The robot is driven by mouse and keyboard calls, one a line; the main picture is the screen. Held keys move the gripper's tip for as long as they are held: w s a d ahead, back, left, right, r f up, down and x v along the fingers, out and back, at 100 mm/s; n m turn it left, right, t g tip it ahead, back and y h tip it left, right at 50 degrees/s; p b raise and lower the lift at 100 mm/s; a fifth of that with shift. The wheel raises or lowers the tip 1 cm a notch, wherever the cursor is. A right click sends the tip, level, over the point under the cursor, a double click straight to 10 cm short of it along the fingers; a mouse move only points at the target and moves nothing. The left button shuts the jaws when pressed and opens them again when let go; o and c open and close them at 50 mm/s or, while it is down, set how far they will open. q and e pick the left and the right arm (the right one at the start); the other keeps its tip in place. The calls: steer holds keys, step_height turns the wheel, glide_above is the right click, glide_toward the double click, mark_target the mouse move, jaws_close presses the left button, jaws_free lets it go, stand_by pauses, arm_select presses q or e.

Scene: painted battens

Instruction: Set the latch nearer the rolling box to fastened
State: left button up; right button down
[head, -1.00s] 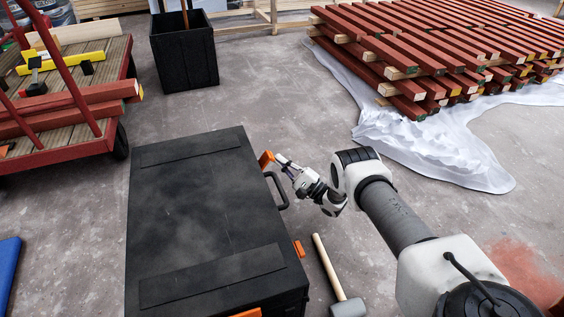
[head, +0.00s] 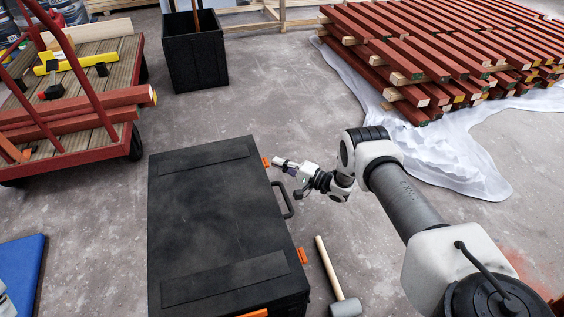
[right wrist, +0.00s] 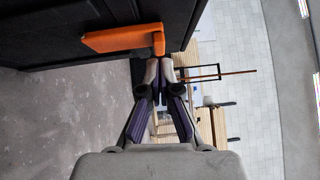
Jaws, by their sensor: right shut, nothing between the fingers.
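A large black case (head: 215,225) lies on the floor with a handle (head: 284,200) on its right side. Its far orange latch (head: 266,162), on the side towards the black open box (head: 195,50), sits close to the case wall. It also shows in the right wrist view (right wrist: 122,39), as an orange plate across the dark wall. The near orange latch (head: 302,256) is on the same side. My right gripper (head: 277,161) is shut and empty, its tips just beside the far latch; whether they touch is unclear.
A mallet (head: 336,283) lies right of the case. A red cart (head: 70,100) with timber stands at the left, a blue mat (head: 22,268) below it. Stacked red battens (head: 430,60) rest on a white sheet (head: 450,150) at the right. Floor behind the case is clear.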

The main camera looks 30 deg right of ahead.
steer(key=v, duration=1.2)
steer(key=shift+f, duration=0.1)
